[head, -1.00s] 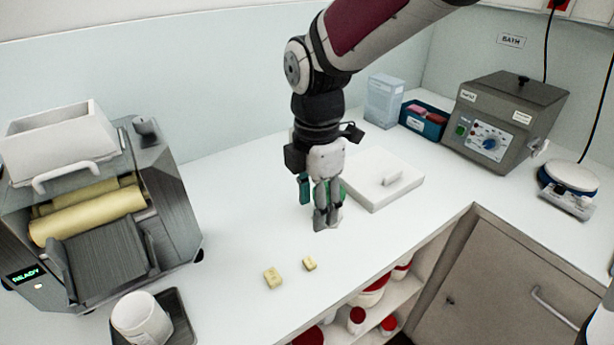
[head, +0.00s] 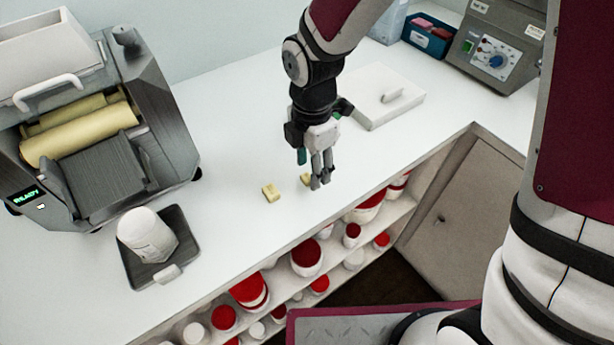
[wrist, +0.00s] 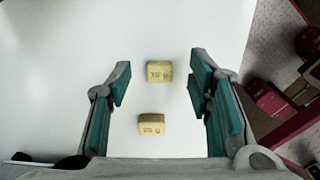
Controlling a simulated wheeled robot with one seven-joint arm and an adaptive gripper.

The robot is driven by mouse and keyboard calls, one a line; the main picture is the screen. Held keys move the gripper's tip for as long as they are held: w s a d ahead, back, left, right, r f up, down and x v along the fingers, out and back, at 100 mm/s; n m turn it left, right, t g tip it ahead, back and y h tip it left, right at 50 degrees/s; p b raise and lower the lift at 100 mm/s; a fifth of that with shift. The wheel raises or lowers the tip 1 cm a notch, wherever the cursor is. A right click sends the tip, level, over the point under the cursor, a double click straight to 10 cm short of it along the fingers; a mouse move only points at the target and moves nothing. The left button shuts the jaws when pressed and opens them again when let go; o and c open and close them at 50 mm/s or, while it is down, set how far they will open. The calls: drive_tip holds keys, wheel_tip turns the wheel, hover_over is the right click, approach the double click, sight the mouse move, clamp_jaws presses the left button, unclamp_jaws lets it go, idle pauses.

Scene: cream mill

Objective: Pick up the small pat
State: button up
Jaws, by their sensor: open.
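Two yellow pats lie apart on the white counter (head: 225,160). The small pat (head: 305,180) is the right one in the head view, partly hidden by a finger. The larger pat (head: 269,193) is to its left. In the wrist view the small pat appears to be the upper block (wrist: 159,72), its label hard to read. The lower block (wrist: 152,125) reads about "20 g". My gripper (head: 320,184) is low over the counter beside the small pat, open and empty. In the wrist view both blocks show between its green-padded fingers (wrist: 158,88).
A roller machine (head: 90,130) stands left, with a white cup (head: 147,235) on a dark tray (head: 184,245) in front. A white slab with a handle (head: 380,100) lies behind my gripper. The counter's front edge is close by, above shelves of jars (head: 306,258).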

drive_tip(key=shift+f, duration=0.8)
drive_tip(key=shift+c, duration=0.6)
drive_tip(key=c, duration=0.7)
drive_tip(key=shift+r, duration=0.15)
